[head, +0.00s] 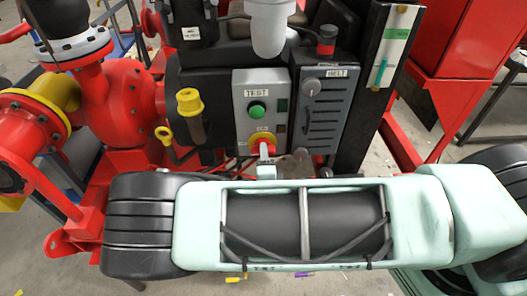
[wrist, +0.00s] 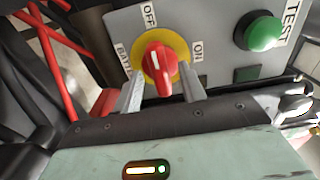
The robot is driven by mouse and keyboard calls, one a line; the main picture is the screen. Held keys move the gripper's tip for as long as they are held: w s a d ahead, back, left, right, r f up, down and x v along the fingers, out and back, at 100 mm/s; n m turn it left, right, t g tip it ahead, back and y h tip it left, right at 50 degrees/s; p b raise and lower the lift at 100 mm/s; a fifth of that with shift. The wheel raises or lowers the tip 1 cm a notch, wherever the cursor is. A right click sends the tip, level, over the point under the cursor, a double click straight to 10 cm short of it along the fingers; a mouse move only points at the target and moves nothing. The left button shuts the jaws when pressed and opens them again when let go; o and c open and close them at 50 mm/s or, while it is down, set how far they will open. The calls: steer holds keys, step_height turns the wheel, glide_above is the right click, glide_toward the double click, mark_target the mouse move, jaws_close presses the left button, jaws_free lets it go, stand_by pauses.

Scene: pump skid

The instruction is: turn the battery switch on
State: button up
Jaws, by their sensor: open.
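The battery switch (wrist: 160,62) is a red knob on a yellow disc, on a grey panel. Its white mark points toward the OFF label (wrist: 149,14); the ON label (wrist: 198,50) is to the right, and a partly covered BATT label (wrist: 124,55) is at left. In the head view the switch (head: 258,140) sits below the green button, its lower part partly hidden by my gripper. My gripper (wrist: 162,84) is open, with one finger on each side of the red knob. I cannot tell whether either finger touches it.
A green TEST button (wrist: 264,32) is close on the right of the switch; it also shows in the head view (head: 257,110). A grey BELT panel (head: 324,108) stands to the right. A yellow-capped part (head: 189,101) and red pipework (head: 125,100) lie to the left.

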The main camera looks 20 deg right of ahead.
steer(key=shift+w+d, duration=0.2)
steer(key=shift+w, duration=0.3)
jaws_close()
